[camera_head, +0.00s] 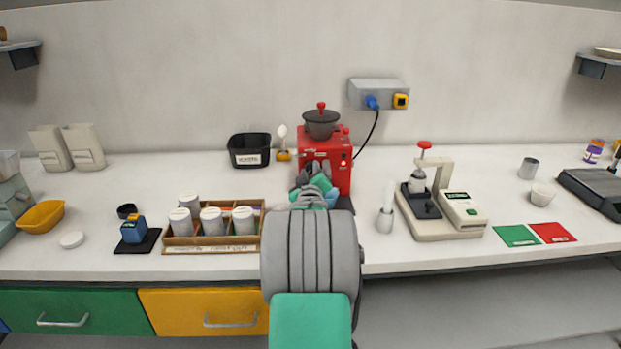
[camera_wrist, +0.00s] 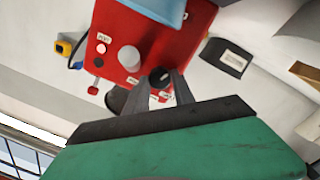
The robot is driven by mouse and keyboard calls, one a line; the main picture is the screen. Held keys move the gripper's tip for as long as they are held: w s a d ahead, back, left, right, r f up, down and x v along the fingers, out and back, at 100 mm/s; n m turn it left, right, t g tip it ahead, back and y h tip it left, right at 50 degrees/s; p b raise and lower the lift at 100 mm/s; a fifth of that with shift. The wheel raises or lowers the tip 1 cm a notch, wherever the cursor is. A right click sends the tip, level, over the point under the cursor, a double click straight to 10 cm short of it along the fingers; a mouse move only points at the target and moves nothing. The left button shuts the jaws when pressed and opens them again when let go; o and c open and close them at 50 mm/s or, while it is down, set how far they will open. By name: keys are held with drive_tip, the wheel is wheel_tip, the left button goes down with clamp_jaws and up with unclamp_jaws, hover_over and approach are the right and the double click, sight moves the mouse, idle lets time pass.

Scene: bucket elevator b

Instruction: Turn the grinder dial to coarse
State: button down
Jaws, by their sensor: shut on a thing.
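The red grinder (camera_head: 341,173) stands on the counter against the back wall, with a dark lidded hopper (camera_head: 320,125) on top. My gripper (camera_head: 315,178) is at its front and hides much of that face in the head view. In the wrist view the grinder's red front (camera_wrist: 143,40) appears turned round. The small black dial (camera_wrist: 160,76) sits between my fingertips (camera_wrist: 164,86), and my gripper is shut on it. A light mark shows on the dial; I cannot read which setting it points to. A pale round button (camera_wrist: 129,58) is beside it.
A black bin (camera_head: 249,158) is left of the grinder, and a wooden rack of several canisters (camera_head: 212,244) is front left. A cable runs to the wall socket (camera_head: 378,94).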

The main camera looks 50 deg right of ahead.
drive_tip(key=m+b, duration=0.5)
drive_tip(key=b, duration=0.1)
drive_tip(key=shift+f, duration=0.2)
drive_tip(key=m+b, duration=0.4)
drive_tip(key=shift+r, duration=0.1)
drive_tip(key=m+y+b, duration=0.1)
drive_tip(key=m+b, duration=0.2)
drive_tip(key=m, duration=0.1)
drive_tip(key=shift+s+d+m, duration=0.1)
drive_tip(key=shift+m, duration=0.3)
drive_tip(key=m+b, duration=0.1)
drive_tip(key=m, duration=0.2)
drive_tip(key=shift+r+m+t+b, duration=0.15)
drive_tip(key=shift+m+t+b, duration=0.15)
drive_tip(key=shift+m, duration=0.4)
drive_tip(key=c, duration=1.1)
unclamp_jaws()
drive_tip(key=shift+o, duration=0.2)
